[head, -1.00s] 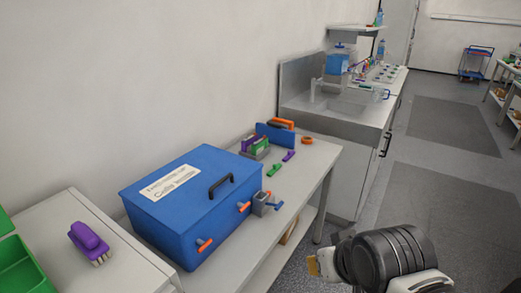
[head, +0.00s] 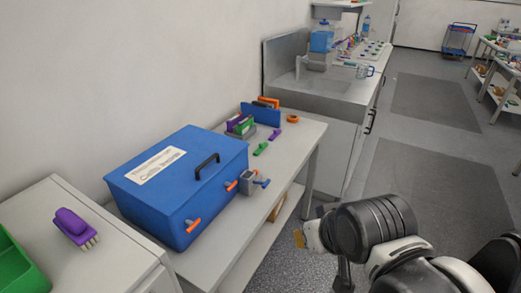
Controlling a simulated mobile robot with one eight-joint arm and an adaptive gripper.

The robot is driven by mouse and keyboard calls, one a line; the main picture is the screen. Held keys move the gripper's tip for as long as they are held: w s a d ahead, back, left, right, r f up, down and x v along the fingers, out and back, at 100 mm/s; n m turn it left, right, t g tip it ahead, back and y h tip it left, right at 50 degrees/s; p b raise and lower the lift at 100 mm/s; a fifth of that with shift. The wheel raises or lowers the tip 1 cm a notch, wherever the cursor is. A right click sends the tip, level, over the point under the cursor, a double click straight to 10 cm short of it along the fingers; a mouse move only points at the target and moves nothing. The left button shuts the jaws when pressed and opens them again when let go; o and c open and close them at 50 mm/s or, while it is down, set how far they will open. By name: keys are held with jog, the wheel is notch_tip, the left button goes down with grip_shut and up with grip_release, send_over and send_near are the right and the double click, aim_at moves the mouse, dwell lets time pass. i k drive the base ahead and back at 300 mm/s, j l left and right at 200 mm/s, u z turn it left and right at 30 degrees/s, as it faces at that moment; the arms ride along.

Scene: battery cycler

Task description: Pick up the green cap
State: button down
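A small green piece (head: 261,148), which looks like the green cap, lies on the white table in the head view. It is right of the blue box, with a purple piece (head: 275,134) of similar shape just beyond it. My gripper (head: 303,238) is at the end of my arm, low in the picture and off the table's right side, apart from the green piece. Only a small pale and yellowish tip shows, so its opening cannot be made out.
A blue lidded box (head: 180,188) with a black handle and orange latches fills much of the table (head: 290,160). A small grey holder (head: 250,182) stands by its right side. A rack with purple and green pieces (head: 240,124) and an orange ring (head: 292,118) are behind.

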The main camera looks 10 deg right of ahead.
aim_at(261, 147)
jog(key=i+l+u, duration=0.15)
jog(key=i+l, duration=0.15)
jog(key=i+l+u, duration=0.1)
jog(key=i+l, duration=0.15)
jog(key=i+l+u, duration=0.3)
jog(key=i+l, duration=0.2)
jog(key=l, duration=0.25)
jog(key=i+l+u, duration=0.1)
jog(key=l, duration=0.25)
jog(key=i+l+u, duration=0.15)
jog(key=i+l, duration=0.15)
jog(key=l, duration=0.15)
jog(key=i+l+u, duration=0.15)
jog(key=l, duration=0.25)
jog(key=i+l+u, duration=0.1)
jog(key=l, duration=0.35)
jog(key=i, duration=0.1)
